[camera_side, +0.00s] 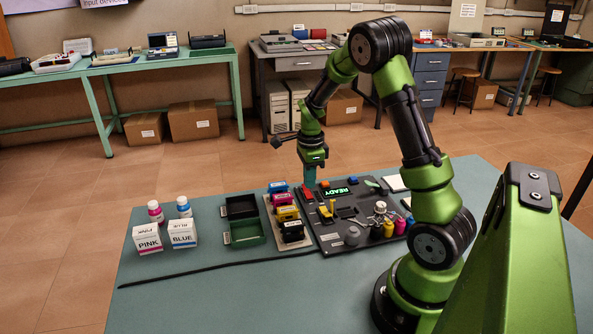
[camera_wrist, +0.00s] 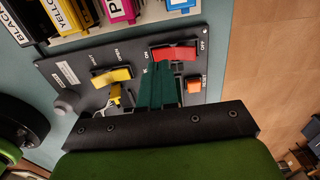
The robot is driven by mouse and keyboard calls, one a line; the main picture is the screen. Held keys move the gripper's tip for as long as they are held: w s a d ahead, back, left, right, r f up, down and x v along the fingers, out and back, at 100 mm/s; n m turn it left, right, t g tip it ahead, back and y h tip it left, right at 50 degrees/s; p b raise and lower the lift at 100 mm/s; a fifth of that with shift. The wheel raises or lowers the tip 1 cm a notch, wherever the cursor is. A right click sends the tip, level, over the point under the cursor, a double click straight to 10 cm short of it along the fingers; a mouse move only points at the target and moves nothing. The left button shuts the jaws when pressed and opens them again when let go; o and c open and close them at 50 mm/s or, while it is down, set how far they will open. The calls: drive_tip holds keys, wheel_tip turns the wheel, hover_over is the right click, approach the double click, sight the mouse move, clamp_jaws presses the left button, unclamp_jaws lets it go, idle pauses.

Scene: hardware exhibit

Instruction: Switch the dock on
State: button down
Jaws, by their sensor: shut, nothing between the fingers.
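My gripper (camera_side: 309,184) points down just over that corner. Its green fingers (camera_wrist: 158,68) are shut and empty, with the tips beside the switch's ON end. I cannot tell whether they touch it. The rocker's tilt is unclear.
A yellow switch (camera_wrist: 112,76) and an orange button (camera_wrist: 194,86) are close to the fingers. The table's left front is mostly clear except for a black cable (camera_side: 215,265).

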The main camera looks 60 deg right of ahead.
sight(308, 196)
drive_tip(key=shift+r, duration=2.1)
drive_tip(key=shift+w+a, duration=0.1)
drive_tip(key=s+a+r+n+t+y, duration=0.15)
drive_tip(key=a+r+n+t, duration=0.45)
drive_tip(key=a+r, duration=0.8)
drive_tip(key=s+a+n+t, duration=0.1)
drive_tip(key=s+a+n, duration=0.9)
drive_tip(key=n, duration=0.7)
drive_tip(key=shift+r, duration=0.35)
